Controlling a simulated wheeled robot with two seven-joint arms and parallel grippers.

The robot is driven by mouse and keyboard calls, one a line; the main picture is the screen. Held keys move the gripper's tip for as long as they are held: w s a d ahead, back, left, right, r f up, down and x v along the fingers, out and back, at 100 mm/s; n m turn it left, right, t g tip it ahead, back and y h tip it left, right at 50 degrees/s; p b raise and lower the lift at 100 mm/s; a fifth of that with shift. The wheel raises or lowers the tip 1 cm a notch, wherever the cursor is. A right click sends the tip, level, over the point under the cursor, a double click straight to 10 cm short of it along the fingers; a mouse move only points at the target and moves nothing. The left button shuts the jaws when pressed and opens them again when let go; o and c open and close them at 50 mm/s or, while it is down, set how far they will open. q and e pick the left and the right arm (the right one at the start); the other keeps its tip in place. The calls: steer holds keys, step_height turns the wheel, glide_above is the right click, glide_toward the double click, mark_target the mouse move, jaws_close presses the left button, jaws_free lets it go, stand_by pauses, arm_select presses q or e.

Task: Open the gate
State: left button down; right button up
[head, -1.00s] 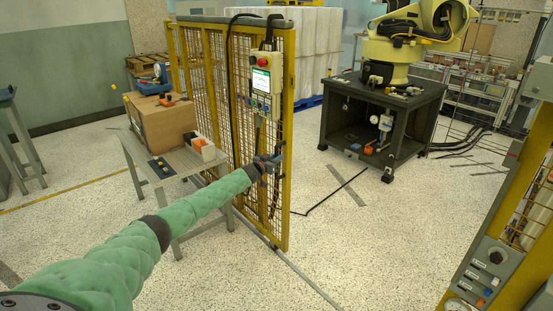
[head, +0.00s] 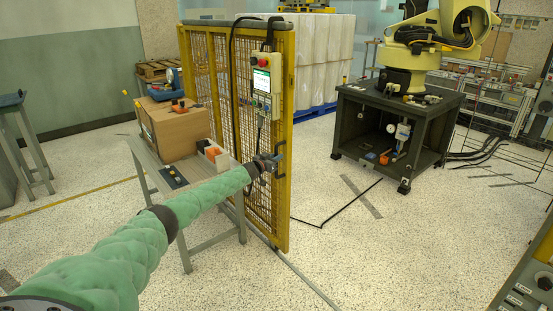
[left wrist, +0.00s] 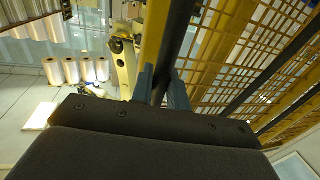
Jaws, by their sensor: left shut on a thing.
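The gate (head: 287,100) is a yellow-framed mesh panel standing upright left of centre in the head view. A control pendant (head: 264,82) with a red button and lit screen hangs near its right edge. My left gripper (head: 272,163) is at the gate's right-hand post, below the pendant. In the left wrist view my left gripper (left wrist: 160,88) has its blue-grey fingers closed around a dark upright bar (left wrist: 174,45), apparently the gate's handle, beside a yellow post. The exact grip is small and partly hidden. My right gripper is not in view.
A dark stand (head: 400,105) with a yellow robot arm is behind at right. A grey panel (head: 525,290) is at lower right. Open floor lies right of the gate.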

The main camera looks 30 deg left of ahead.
arm_select(q)
steer(key=shift+f, duration=0.1)
steer(key=c, duration=1.5)
jaws_free()
steer(key=shift+o, duration=0.2)
steer(key=s+a, duration=0.1)
steer(key=s, duration=0.6)
steer(key=shift+s, duration=0.35)
steer(key=shift+a, duration=0.15)
